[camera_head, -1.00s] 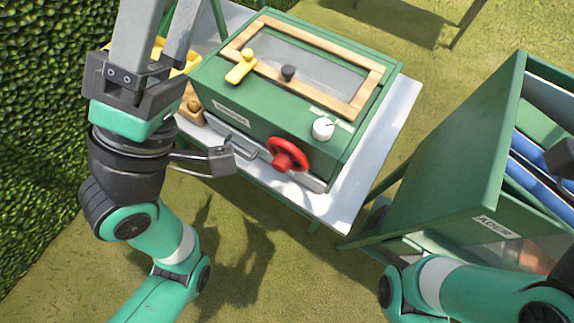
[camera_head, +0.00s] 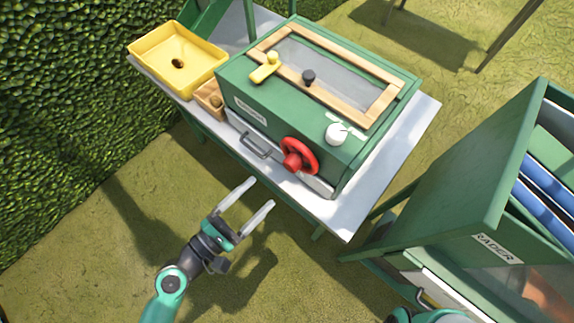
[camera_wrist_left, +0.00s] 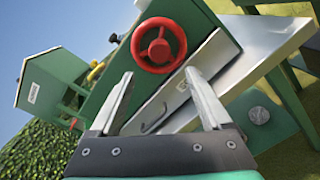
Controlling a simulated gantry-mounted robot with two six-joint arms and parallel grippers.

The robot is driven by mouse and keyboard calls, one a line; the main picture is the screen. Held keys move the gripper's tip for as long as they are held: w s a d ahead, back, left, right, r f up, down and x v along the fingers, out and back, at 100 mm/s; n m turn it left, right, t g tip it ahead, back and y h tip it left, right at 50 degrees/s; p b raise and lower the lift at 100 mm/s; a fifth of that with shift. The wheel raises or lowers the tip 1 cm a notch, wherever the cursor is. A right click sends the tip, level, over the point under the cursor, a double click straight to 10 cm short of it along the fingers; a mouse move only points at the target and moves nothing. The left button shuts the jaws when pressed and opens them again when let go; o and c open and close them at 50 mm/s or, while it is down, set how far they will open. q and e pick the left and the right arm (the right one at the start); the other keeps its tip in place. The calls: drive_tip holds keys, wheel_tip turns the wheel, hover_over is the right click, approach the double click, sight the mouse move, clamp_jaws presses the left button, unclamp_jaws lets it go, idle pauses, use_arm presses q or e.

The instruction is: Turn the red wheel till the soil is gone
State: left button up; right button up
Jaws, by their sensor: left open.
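The red wheel (camera_head: 299,157) is mounted on the front of the green machine (camera_head: 262,108), at its right half. It also shows in the left wrist view (camera_wrist_left: 158,45), beyond and between my fingers. My left gripper (camera_head: 256,197) is open and empty, in front of and below the wheel, apart from it. Its two fingers also show in the left wrist view (camera_wrist_left: 160,98). I cannot make out soil in the machine's window (camera_head: 325,75). My right gripper is not in view; only a bit of my right arm shows at the bottom.
A metal drawer with a handle (camera_head: 256,146) is left of the wheel. A white knob (camera_head: 337,134) and a yellow lever (camera_head: 264,70) sit on the machine's top. A yellow tray (camera_head: 180,62) stands at the left end. A green cabinet (camera_head: 440,200) stands right. A hedge borders the left.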

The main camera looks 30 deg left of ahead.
sight(287, 167)
use_arm(q)
drive_tip(key=p+x, duration=0.1)
drive_tip(key=x, duration=0.9)
drive_tip(key=shift+w+d+r, duration=0.1)
drive_tip(key=shift+w, duration=0.05)
clamp_jaws()
